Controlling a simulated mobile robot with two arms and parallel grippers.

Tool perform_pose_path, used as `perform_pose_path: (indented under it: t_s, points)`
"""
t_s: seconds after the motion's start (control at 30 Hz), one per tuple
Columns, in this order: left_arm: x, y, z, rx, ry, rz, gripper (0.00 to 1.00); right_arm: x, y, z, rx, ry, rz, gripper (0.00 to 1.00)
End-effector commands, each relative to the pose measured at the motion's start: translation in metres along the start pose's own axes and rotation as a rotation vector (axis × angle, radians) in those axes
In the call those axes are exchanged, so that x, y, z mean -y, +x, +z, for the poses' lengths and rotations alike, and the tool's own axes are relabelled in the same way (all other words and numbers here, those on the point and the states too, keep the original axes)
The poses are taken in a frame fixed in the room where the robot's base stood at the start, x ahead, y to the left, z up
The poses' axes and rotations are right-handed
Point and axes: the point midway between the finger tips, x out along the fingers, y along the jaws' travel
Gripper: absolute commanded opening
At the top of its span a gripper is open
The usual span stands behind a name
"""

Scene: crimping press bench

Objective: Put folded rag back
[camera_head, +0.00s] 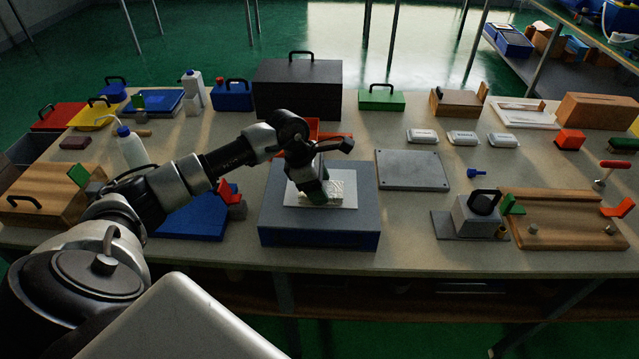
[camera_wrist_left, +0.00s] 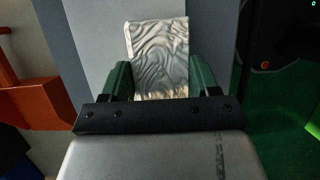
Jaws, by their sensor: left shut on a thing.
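The folded rag (camera_head: 343,192) is pale with a wavy grey pattern. It lies at a light plate (camera_head: 296,201) on top of the blue-grey block (camera_head: 275,220) at the middle front of the bench. My left gripper (camera_head: 316,192) is over the block from above, with its fingers at the rag. In the left wrist view the rag (camera_wrist_left: 158,50) sits between the two green fingers (camera_wrist_left: 158,80), and they are shut on it. Whether the rag touches the plate I cannot tell. My right gripper does not show.
A blue block (camera_head: 193,222) is left of the rag's block, and a grey flat plate (camera_head: 412,170) is right of it. An orange-red tray (camera_head: 300,128) and a dark toolbox (camera_head: 297,88) stand behind. A wooden fixture (camera_head: 565,215) is at right.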

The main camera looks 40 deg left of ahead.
Motion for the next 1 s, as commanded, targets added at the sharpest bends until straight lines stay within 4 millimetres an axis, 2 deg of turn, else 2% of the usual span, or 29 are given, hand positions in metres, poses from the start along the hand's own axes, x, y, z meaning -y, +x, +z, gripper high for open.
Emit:
perform_pose_path:
  t_s: [0.37, 0.4, 0.53, 0.83, 1.0]
  points:
    - [0.000, 0.007, -0.003, 0.001, 0.001, 0.001, 0.31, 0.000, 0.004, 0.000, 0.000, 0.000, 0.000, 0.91]
    - [0.000, 0.005, -0.002, 0.001, 0.001, 0.001, 0.67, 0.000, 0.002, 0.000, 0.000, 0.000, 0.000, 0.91]
    - [0.000, 0.005, -0.002, 0.001, 0.001, 0.001, 0.86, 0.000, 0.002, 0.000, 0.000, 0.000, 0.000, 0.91]
    - [0.000, 0.003, -0.001, 0.001, 0.001, 0.001, 0.86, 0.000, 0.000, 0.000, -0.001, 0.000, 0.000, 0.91]
    - [-0.001, -0.015, -0.001, 0.001, 0.002, 0.005, 0.86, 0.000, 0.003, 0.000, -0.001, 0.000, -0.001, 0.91]
